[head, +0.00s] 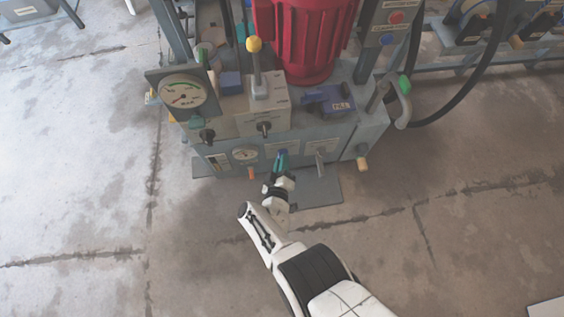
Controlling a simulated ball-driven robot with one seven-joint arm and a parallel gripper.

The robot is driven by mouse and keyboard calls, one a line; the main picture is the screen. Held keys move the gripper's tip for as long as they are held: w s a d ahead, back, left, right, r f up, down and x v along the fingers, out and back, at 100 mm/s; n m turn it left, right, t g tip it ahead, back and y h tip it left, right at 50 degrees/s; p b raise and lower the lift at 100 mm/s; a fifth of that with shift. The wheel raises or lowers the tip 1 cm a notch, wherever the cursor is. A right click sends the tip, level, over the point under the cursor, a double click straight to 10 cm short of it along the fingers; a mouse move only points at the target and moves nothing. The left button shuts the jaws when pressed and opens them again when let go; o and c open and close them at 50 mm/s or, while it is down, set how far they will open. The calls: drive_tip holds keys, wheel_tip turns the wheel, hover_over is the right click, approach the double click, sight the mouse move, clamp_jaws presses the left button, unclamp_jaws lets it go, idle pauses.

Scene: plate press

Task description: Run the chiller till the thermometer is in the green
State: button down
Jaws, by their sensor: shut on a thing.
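My gripper (282,160) is at the front panel of the grey press unit (340,150), low and near the middle. It is shut on a small blue-green handle (282,155), mostly hidden by the fingers. A small round dial (244,154) sits on the panel just left of the gripper. It looks like the thermometer, but its needle and colours are too small to read. A larger gauge (183,96) marked BAR, with a green arc, stands at the upper left. I cannot tell which part is the chiller's control.
A yellow-knobbed lever (254,62) stands upright on top, beside a red motor (308,35). Black knobs (265,129), a grey lever (319,165) and a tan-tipped handle (362,163) are close to the gripper. A green-ended handle (402,95) is at right. The front floor is clear.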

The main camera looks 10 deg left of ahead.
drive_tip(key=c, duration=1.1)
unclamp_jaws()
drive_tip(key=shift+c, duration=0.2)
drive_tip(key=p+v, duration=0.6)
drive_tip(key=v, duration=0.4)
drive_tip(key=shift+s, duration=0.35)
